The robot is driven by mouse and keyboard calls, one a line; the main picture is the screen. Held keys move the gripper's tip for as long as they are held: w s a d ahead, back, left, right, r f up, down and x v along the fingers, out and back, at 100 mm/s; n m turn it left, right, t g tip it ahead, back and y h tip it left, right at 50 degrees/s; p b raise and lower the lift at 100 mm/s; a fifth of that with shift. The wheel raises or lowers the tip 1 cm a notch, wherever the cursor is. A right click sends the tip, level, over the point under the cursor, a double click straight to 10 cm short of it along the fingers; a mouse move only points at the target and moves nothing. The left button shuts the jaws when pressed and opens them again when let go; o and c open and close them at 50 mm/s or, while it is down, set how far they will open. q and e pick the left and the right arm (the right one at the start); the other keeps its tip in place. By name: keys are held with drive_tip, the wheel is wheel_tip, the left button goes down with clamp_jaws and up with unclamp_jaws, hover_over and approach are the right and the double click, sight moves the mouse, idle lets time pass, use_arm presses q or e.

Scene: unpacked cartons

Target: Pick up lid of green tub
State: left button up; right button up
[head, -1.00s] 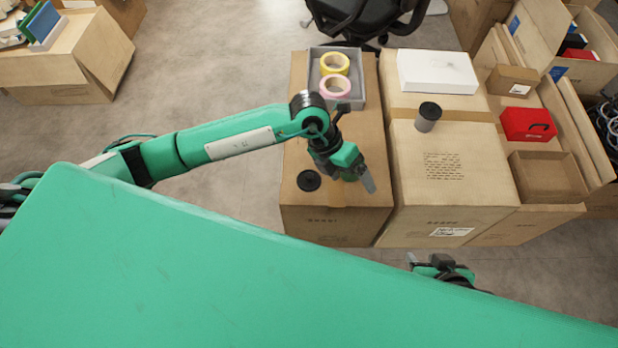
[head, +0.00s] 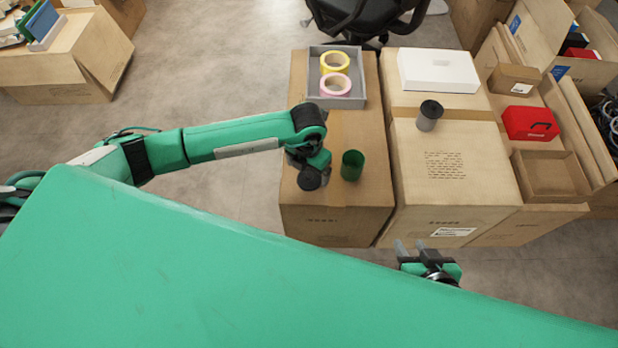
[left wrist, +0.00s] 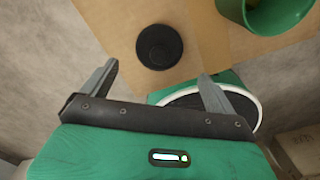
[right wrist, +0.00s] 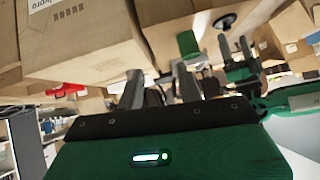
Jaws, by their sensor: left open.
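The lid is a flat black disc (left wrist: 159,46) lying on a cardboard box top. It lies ahead of and between my left fingertips in the left wrist view. The green tub (head: 352,166) stands open and upright beside it, and is cut off at the top right of the left wrist view (left wrist: 262,14). My left gripper (head: 313,166) is open and empty, above the lid, with its fingers apart. In the head view the arm partly covers this spot. My right gripper (head: 411,248) is open and empty, in front of the boxes near the bottom.
A grey tray (head: 350,101) with yellow tape (head: 334,63) and pink tape (head: 335,85) is farther back on the same box. A grey cup with black lid (head: 428,116), a white box (head: 438,71) and a red case (head: 530,123) are to the right.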

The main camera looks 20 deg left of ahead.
sight(308, 176)
use_arm(q)
drive_tip(key=f, duration=0.2)
drive_tip(key=f+b, duration=0.1)
drive_tip(key=f, duration=0.2)
drive_tip(key=shift+w+a, duration=0.1)
drive_tip(key=shift+w, duration=0.1)
drive_tip(key=c, duration=1.1)
use_arm(e)
drive_tip(key=shift+w+a+t+y, duration=0.15)
drive_tip(key=shift+a+t+y, duration=0.1)
drive_tip(key=shift+a+t, duration=0.2)
drive_tip(key=shift+w+a+t+y, duration=0.15)
drive_tip(key=shift+a+t+y, duration=0.15)
drive_tip(key=shift+a, duration=0.25)
